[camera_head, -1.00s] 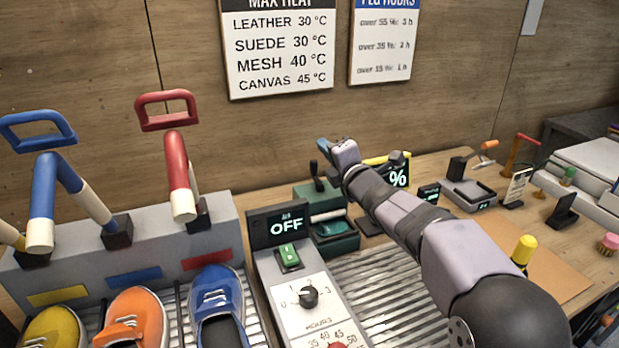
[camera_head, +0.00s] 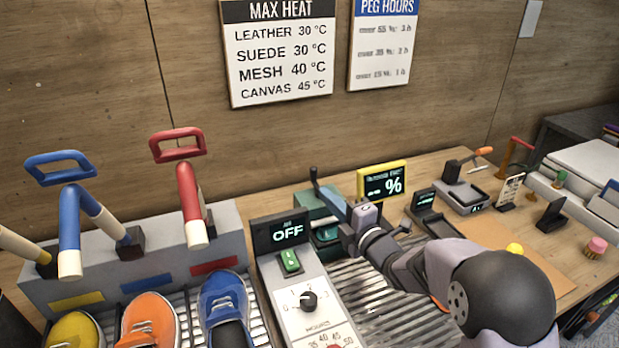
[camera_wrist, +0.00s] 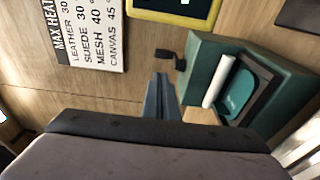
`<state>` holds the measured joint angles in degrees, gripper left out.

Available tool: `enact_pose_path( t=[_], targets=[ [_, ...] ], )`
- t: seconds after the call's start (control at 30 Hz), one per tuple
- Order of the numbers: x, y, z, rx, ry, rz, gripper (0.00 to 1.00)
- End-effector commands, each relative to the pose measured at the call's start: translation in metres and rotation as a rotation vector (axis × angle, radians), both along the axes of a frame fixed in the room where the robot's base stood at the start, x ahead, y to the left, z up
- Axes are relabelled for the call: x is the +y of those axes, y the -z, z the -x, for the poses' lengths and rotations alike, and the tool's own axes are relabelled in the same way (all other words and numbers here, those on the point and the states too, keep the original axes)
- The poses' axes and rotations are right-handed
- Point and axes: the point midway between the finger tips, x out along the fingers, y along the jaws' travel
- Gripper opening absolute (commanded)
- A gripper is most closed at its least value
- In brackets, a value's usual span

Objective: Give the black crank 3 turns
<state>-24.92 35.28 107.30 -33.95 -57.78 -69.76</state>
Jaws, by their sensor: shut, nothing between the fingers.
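The black crank (camera_head: 314,175) is on the green box (camera_head: 306,199) at the back of the bench. In the wrist view the crank (camera_wrist: 172,58) sticks out from the left side of the green box (camera_wrist: 202,55), with its knob and arm showing. My gripper (camera_head: 318,189) reaches from the right, its blue-grey fingers over the box and close to the crank. In the wrist view the gripper (camera_wrist: 160,76) is shut and empty, its tips just below and left of the crank. Whether they touch it I cannot tell.
The box carries a white roller (camera_wrist: 215,82) and a teal pad (camera_wrist: 238,88). A yellow-framed % display (camera_head: 383,180) stands right of it. The control panel with an OFF display (camera_head: 288,234) stands in front, left of the metal slats (camera_head: 375,312). Sneakers and coloured levers fill the left.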

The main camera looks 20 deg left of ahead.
Motion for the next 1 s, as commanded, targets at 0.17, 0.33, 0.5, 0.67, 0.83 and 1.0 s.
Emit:
enact_pose_path(
  t=[0.17,0.33,0.5,0.67,0.83,1.0],
  targets=[
    [0.017,-0.001,-0.011,0.001,-0.002,0.0,0.0],
    [0.036,-0.002,-0.025,-0.001,-0.002,0.001,0.0],
    [0.053,-0.002,-0.039,0.001,-0.001,0.001,0.0],
    [0.065,-0.001,-0.048,0.001,-0.001,0.0,0.0],
    [0.072,0.0,-0.053,0.001,0.0,0.001,0.0],
    [0.074,-0.001,-0.055,0.0,0.0,0.0,0.0]
  ],
)
